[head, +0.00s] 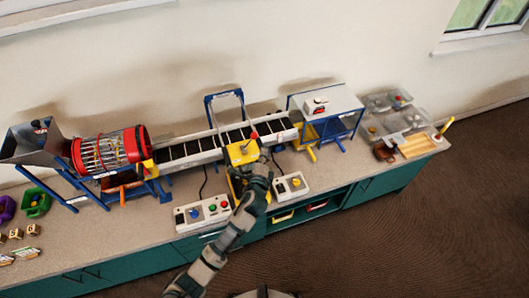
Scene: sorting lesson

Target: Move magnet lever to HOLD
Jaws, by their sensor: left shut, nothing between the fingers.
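A yellow box (239,155) stands at the front edge of the conveyor, near the middle of the counter. A small lever with a red knob (254,136) stands up at this box; it looks like the magnet lever, but no HOLD mark is legible. My left gripper (262,164) is shut and empty. It is just in front of the yellow box, below the red knob in the picture, and covers part of the box. I cannot tell whether it touches the box or lever. My right gripper is not in view.
A conveyor (190,150) runs from a red drum (104,150) to a blue stand (331,117). Control boxes with buttons (202,213) and a knob (290,187) flank my arm. Clear trays (396,117) stand far right. A blue arch (224,96) rises behind the conveyor.

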